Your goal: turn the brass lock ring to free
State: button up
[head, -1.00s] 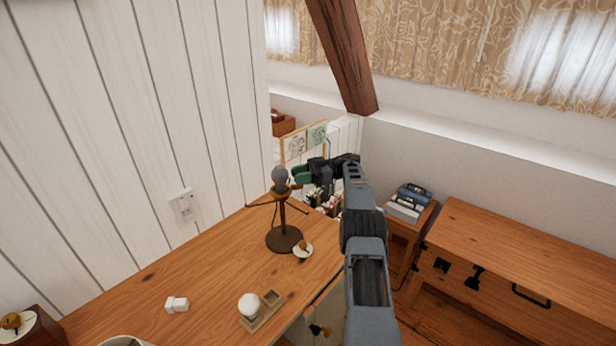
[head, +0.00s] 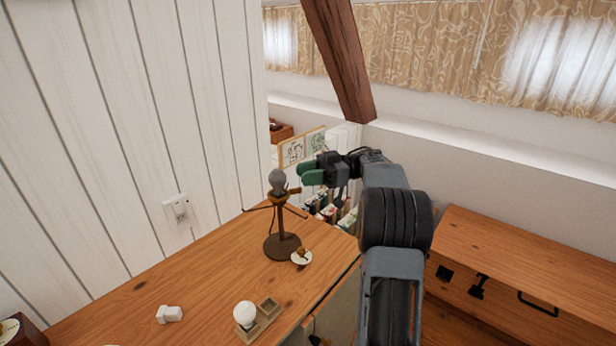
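A dark brown lamp stand (head: 283,246) stands upright on the wooden desk. A grey bulb (head: 277,181) sits at its top. The brass lock ring (head: 279,198) is around the stand just below the bulb, with a short brass lever (head: 294,190) pointing right. My gripper (head: 302,172), with green fingertips, is just right of the bulb and a little above the lever. It looks apart from both. The fingertips overlap in this view, so their gap is unclear. Nothing is seen held.
A white bulb (head: 245,314) sits in a wooden holder (head: 268,308) at the front of the desk (head: 205,275). A small white block (head: 169,314) lies left of it. A small white dish (head: 302,258) is by the stand's base. A wooden chest (head: 520,265) stands right.

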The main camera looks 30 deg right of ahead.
jog(key=shift+s+a+r, duration=0.1)
jog(key=shift+s+r, duration=0.05)
jog(key=shift+s, duration=0.2)
jog(key=shift+c, duration=0.6)
jog(key=r, duration=0.1)
jog(key=r+p, duration=0.1)
jog(key=a+r+p, duration=0.1)
jog(key=shift+s+r, duration=0.25)
jog(key=shift+r, duration=0.1)
jog(key=shift+c, duration=1.4)
jog(key=shift+s+a+r+h+p, duration=0.25)
jog(key=shift+a+r+h+p, duration=0.55)
jog(key=shift+p, duration=0.45)
jog(key=shift+c, duration=0.8)
jog(key=f+h, duration=0.1)
jog(key=h, duration=0.1)
jog(key=d+f+m+t+h+p, duration=0.1)
jog(key=f+h, duration=0.1)
jog(key=w+f+t+h+p, duration=0.1)
jog(key=f+h, duration=0.1)
jog(key=shift+d+m+h, duration=0.3)
jog(key=shift+d+m, duration=0.1)
grip_shut()
jog(key=t+h, duration=0.2)
jog(key=h, duration=0.4)
send_near(295, 191)
jog(key=s+f+x, duration=0.1)
jog(key=x, duration=0.6)
jog(key=shift+d+f, duration=0.25)
